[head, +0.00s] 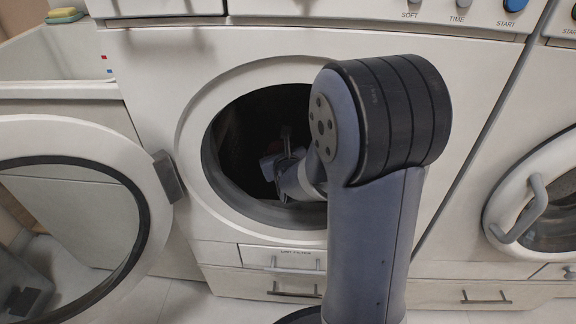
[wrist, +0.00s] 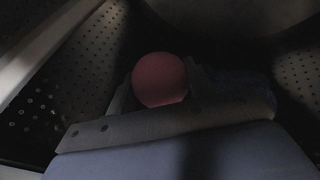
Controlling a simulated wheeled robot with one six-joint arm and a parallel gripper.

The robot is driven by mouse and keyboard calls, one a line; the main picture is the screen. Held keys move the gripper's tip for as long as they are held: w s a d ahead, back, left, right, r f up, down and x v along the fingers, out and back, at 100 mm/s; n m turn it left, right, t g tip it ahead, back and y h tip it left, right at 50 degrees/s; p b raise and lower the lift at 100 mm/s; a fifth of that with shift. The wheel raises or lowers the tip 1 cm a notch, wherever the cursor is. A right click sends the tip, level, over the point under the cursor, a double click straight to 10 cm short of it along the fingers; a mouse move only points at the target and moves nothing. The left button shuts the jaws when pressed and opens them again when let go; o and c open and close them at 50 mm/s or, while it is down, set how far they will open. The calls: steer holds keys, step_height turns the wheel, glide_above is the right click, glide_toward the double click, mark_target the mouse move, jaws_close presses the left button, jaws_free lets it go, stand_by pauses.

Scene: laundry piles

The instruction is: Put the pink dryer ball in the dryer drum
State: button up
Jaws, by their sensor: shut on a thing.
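The pink dryer ball (wrist: 160,80) sits between the fingers of my gripper (wrist: 158,88) in the dark wrist view. My gripper is shut on it. In the head view my arm reaches through the round opening of the dryer, and my wrist is inside the drum (head: 240,135). The drum's perforated wall (wrist: 85,85) shows around the ball in the wrist view. The ball cannot be made out in the head view. My arm hides the right part of the opening. Whether the ball touches the drum wall is too dark to tell.
The round door (head: 130,165) stands open to the left. The rim (head: 192,150) of the opening surrounds my arm. A second machine with a closed door (head: 515,205) stands at the right. A basin (head: 60,60) with a sponge (head: 64,14) is at the upper left.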

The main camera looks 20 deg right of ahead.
step_height(320, 180, down, 8)
steer(key=b, duration=0.2)
steer(key=shift+r+b, duration=0.15)
steer(key=shift+b, duration=0.15)
steer(key=shift+f+b, duration=0.25)
steer(key=shift+b, duration=0.1)
steer(key=o, duration=0.7)
steer(key=shift+r, duration=0.1)
steer(key=shift+r, duration=0.1)
steer(key=shift+r+p, duration=0.2)
steer(key=shift+p, duration=0.35)
steer(key=p+v, duration=0.2)
steer(key=v, duration=1)
steer(key=shift+f, duration=0.15)
